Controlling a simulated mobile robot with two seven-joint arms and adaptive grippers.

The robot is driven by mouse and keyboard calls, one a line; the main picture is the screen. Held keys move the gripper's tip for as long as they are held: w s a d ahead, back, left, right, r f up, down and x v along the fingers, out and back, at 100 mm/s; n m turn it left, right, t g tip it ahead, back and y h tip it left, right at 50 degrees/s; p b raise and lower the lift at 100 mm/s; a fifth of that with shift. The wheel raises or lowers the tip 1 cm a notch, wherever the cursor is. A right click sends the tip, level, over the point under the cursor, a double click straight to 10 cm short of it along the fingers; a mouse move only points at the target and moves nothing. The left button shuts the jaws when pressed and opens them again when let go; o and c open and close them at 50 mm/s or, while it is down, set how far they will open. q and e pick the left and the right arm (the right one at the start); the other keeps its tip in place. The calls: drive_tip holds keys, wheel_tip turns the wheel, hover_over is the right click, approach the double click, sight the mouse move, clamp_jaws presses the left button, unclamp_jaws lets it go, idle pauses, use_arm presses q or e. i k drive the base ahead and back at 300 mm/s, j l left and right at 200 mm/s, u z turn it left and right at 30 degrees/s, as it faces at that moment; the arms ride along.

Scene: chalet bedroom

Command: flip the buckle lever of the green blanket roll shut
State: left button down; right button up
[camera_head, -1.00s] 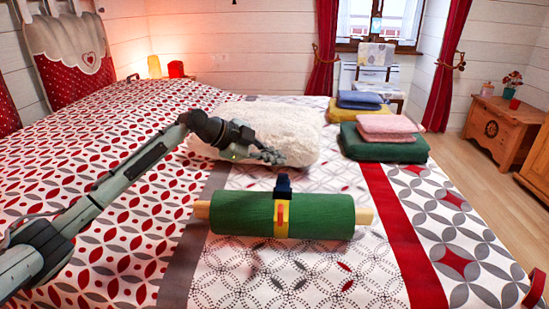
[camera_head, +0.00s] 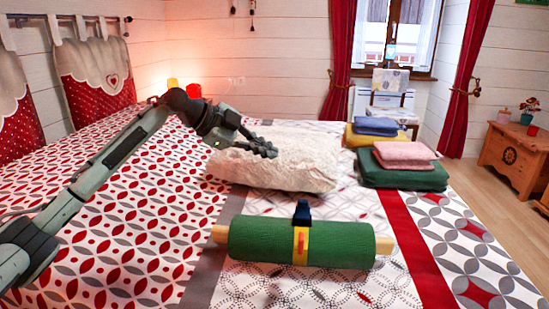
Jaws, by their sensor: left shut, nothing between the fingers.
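The green blanket roll (camera_head: 345,245) lies across the bed, with a pale wooden end showing at each side. A yellow strap (camera_head: 301,243) with a small red mark goes around its middle. The dark blue buckle lever (camera_head: 302,212) stands up from the top of the strap, raised above the roll. My left gripper (camera_head: 268,150) is shut and empty. It is above and behind the roll, to the left of the lever, in front of the white fluffy cushion in the picture. My right gripper is not in view.
The white fluffy cushion (camera_head: 290,170) lies behind the roll. Folded blankets and towels, green (camera_head: 405,178), pink, yellow and blue (camera_head: 376,125), are stacked to the right. The bedspread (camera_head: 130,225) around the roll is clear. A wooden cabinet (camera_head: 515,155) stands beyond the bed.

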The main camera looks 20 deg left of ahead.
sight(302, 212)
drive_tip(key=k, duration=1)
